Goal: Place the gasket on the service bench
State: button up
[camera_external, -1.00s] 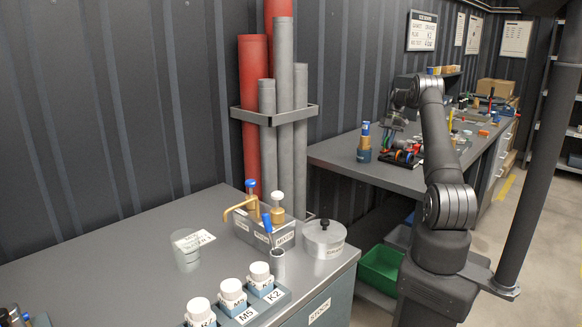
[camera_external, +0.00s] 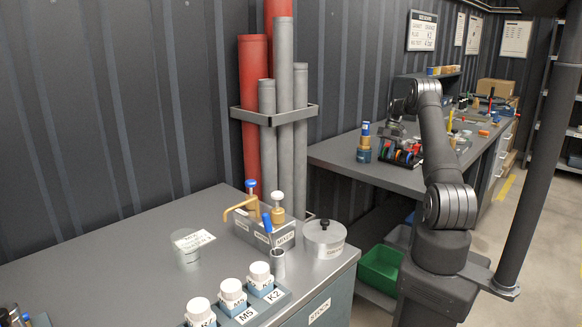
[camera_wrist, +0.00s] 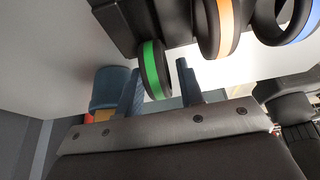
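Several dark rings with coloured bands, which look like gaskets, hang on a dark rack (camera_external: 388,158) on the far bench (camera_external: 390,180). In the wrist view, the green-banded ring (camera_wrist: 153,70) is nearest my gripper (camera_wrist: 160,70). An orange-banded ring (camera_wrist: 222,25) and a blue-banded ring (camera_wrist: 290,20) are to its right. The fingers are apart, on either side of the green-banded ring. A gap shows at the right finger; contact at the left one is unclear. In the external view the gripper is small and partly hidden by my arm. Which bench is the service bench is unclear.
A blue-topped cylinder (camera_external: 364,150) stands left of the rack; its blue body (camera_wrist: 110,88) is close to the left finger. The near bench (camera_external: 110,245) holds a bottle tray, a tool caddy and a lidded tin (camera_external: 324,238). A dark post (camera_external: 535,150) stands right of my arm.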

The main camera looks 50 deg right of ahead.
jog(key=shift+r, duration=0.15)
jog(key=shift+r, duration=0.3)
jog(key=v, duration=1.2)
jog(key=shift+f, duration=0.15)
jog(key=x, duration=1.1)
jog(key=shift+a+f, duration=0.1)
jog(key=shift+f, duration=0.15)
jog(key=shift+a+f, duration=0.1)
jog(key=shift+f, duration=0.45)
jog(key=shift+r, duration=0.2)
jog(key=shift+r, duration=0.1)
